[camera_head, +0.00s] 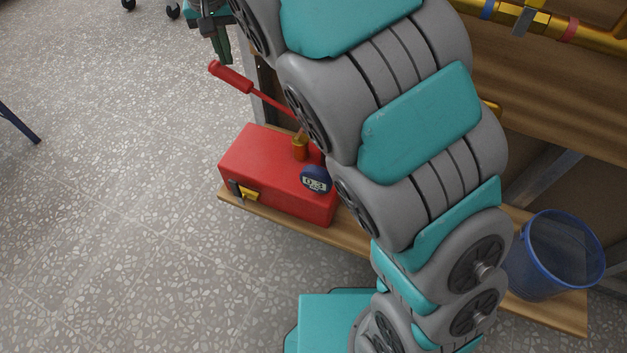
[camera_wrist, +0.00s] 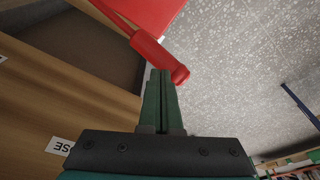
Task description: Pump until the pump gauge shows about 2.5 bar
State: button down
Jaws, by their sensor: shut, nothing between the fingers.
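The red test pump (camera_head: 255,172) is a box on the low wooden shelf, with a yellow latch and a brass fitting on top. Its round dark-blue gauge (camera_head: 314,179) faces up; the digits are too small to read surely. The red pump lever (camera_head: 232,78) slants up and left from the box, ending in a thick grip. In the wrist view the shut green fingers (camera_wrist: 161,75) end close by the lever grip (camera_wrist: 160,57). I cannot tell whether they touch it.
A blue mesh bin (camera_head: 553,255) stands at the right on the low shelf (camera_head: 430,275). A yellow pipe (camera_head: 590,32) with coloured bands runs along the workbench top right. The speckled floor (camera_head: 110,200) at left is mostly clear.

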notch_tip(320, 180, down, 9)
jog(key=b, duration=0.3)
jog(key=shift+r, duration=0.15)
notch_tip(320, 180, up, 9)
jog(key=p, duration=0.3)
dwell(0.8)
